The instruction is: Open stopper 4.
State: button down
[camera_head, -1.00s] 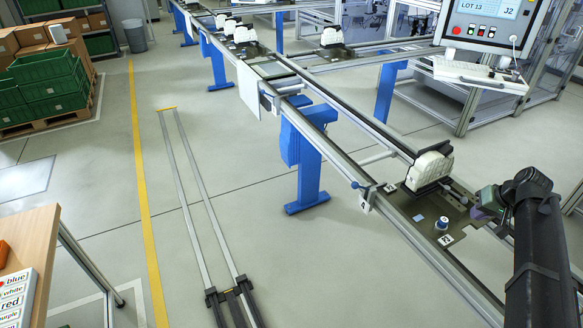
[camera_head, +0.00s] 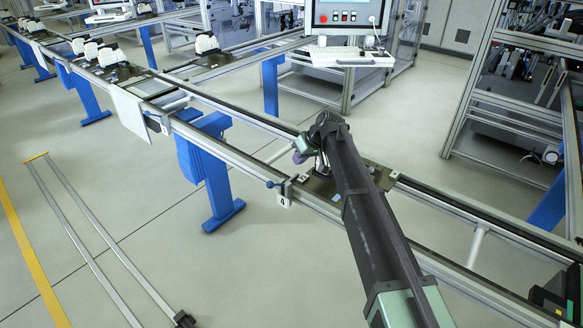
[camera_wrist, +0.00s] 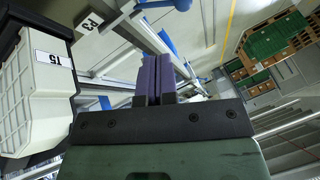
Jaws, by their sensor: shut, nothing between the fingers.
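Stopper 4 is a small blue-knobbed lever (camera_head: 271,184) on the near rail of the line, above a white tag (camera_head: 284,201) marked 4. My gripper (camera_head: 300,157) has purple fingers. It is over the line, a little above and right of the blue knob in the picture, not visibly touching it. In the wrist view the purple fingers (camera_wrist: 165,78) are pressed together with nothing between them. The stopper cannot be made out in the wrist view. My arm covers part of the dark pallet plate (camera_head: 322,188) beside the stopper.
An operator panel (camera_head: 348,14) stands behind the line. Further white-loaded pallets (camera_head: 110,56) sit up the line.

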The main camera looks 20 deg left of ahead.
jog(key=s+a+b+x, duration=0.1)
jog(key=s+b+x, duration=0.1)
jog(key=b+x, duration=0.5)
jog(key=shift+b+x, duration=0.4)
jog(key=shift+x, duration=1.6)
jog(key=shift+a, duration=0.1)
